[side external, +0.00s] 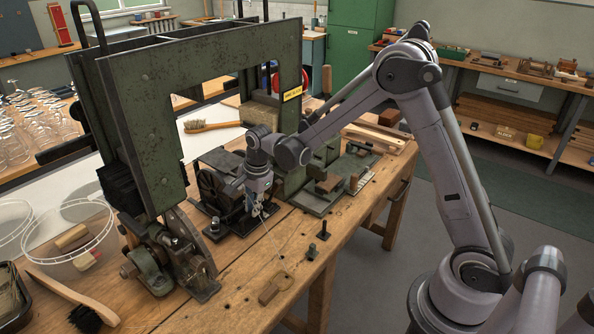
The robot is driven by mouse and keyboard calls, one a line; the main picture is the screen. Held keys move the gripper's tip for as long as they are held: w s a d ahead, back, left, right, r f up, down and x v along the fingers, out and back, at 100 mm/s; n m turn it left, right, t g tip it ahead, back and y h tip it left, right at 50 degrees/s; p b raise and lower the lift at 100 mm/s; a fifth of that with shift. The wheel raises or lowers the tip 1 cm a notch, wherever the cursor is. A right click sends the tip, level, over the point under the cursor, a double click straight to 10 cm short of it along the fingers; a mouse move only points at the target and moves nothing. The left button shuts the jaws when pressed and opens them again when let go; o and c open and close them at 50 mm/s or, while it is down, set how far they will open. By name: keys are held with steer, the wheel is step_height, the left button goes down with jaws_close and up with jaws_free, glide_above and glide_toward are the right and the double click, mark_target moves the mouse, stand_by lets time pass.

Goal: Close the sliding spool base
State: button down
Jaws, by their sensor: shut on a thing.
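A green tufting machine with a tall worn metal frame (165,140) stands on the wooden bench. A dark low base with machine parts (232,222) sits under and behind the frame opening; it looks like the sliding spool base, but I cannot be sure. My gripper (258,208) points down at the front right of this base. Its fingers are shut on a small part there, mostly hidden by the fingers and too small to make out. How far the base stands out is not clear. A green plate with small blocks (325,196) lies right of my gripper.
The bench (240,275) has free room in front, with small bolts (323,231) and a wooden piece (268,293). A brush (75,302) and clear tubs (75,235) lie at left. Another brush (212,126) lies behind the frame. A heavy clamp (170,255) stands at the frame's foot.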

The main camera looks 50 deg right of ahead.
mark_target(239, 207)
steer(key=shift+w, duration=2.95)
steer(key=c, duration=1.4)
jaws_free()
steer(key=shift+s+r, duration=0.25)
steer(key=shift+r, duration=1)
steer(key=shift+s+r, duration=0.25)
steer(key=shift+r, duration=0.95)
steer(key=shift+s+r, duration=0.25)
steer(key=shift+r, duration=1)
